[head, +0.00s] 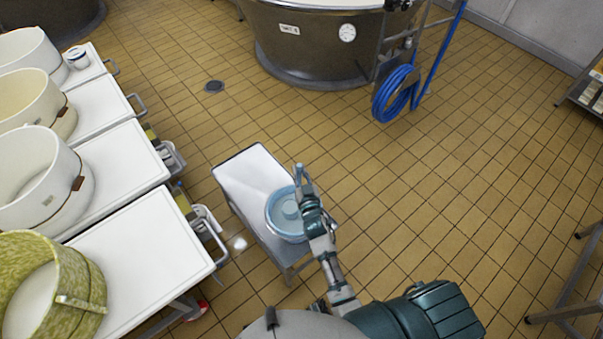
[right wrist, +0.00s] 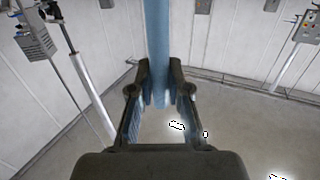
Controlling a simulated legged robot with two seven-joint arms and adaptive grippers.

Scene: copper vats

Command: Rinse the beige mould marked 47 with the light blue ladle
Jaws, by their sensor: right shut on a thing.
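My right gripper (head: 306,190) is shut on the light blue ladle, whose handle (right wrist: 157,45) stands between the fingers in the right wrist view. In the head view the handle's tip (head: 299,168) shows just above the fingers. The gripper is over a light blue round tub (head: 271,222) on a small white-topped stand. A small round blue shape shows inside the tub; I cannot tell whether it is the ladle's bowl. A cream-beige round mould (head: 18,101) stands on the tables at the left; no number is readable on it. My left gripper is out of view.
White moulds (head: 20,172) (head: 28,47) stand either side of the beige one, and a mottled green one (head: 86,287) is nearest. The stand's left top (head: 247,170) is bare. A large vat (head: 305,45) and blue hose (head: 392,98) are beyond.

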